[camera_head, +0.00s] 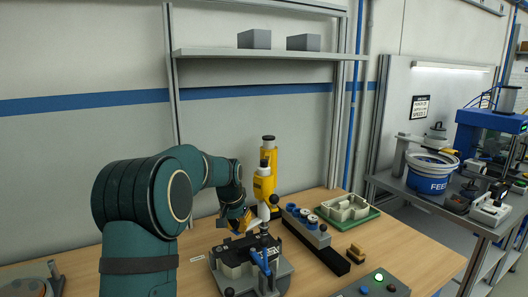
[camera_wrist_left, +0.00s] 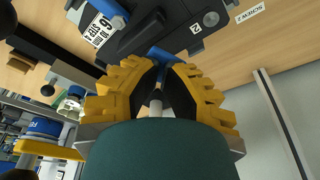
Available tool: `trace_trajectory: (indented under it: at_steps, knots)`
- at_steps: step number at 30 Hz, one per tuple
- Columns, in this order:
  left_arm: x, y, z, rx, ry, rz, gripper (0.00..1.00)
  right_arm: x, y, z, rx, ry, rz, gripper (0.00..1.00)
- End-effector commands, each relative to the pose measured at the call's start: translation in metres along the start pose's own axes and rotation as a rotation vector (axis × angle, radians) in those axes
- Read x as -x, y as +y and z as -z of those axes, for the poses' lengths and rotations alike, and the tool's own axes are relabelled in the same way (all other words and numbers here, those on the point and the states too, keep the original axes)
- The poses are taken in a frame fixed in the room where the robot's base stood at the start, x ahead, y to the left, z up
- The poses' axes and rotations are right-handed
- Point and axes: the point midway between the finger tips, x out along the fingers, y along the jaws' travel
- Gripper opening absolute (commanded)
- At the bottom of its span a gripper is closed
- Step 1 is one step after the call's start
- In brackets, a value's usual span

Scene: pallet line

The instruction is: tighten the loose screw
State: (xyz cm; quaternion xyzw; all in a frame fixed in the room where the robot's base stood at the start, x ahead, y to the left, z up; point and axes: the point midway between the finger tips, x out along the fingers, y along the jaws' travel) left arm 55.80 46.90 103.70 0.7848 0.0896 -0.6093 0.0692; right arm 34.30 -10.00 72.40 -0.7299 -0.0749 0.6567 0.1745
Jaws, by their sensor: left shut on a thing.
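My left gripper (camera_head: 238,220), with yellow fingers and dark pads, is at the left rear of a dark fixture (camera_head: 280,272) on the bench. In the left wrist view the fingers (camera_wrist_left: 160,78) are shut on a slim grey rod (camera_wrist_left: 155,106); the fingers hide most of it. A blue part (camera_wrist_left: 168,54) shows just beyond the fingertips; I cannot tell if it touches the rod. The fixture (camera_wrist_left: 165,28) lies beyond, with a blue clamp (camera_head: 262,262) on its front. A label reading "SCREW" (camera_wrist_left: 250,13) lies beside it. No loose screw can be made out. My right gripper is not in view.
A yellow upright tool (camera_head: 264,186) stands close behind the gripper. A grey rack with blue-topped parts (camera_head: 308,228) and a green tray (camera_head: 348,212) are to the right. A shelf (camera_head: 265,52) hangs above.

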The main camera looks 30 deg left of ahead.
Motion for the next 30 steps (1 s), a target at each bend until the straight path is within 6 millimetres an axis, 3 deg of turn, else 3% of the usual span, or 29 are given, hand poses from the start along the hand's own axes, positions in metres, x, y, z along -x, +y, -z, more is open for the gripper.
trace_trajectory:
  at_steps: [16, 30]
  knots:
    - [-0.003, 0.000, -0.002, 0.000, -0.009, -0.001, 0.00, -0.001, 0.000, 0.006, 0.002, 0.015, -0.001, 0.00]
    - [0.030, 0.000, 0.007, 0.000, -0.003, -0.001, 0.00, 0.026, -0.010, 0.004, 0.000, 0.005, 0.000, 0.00]
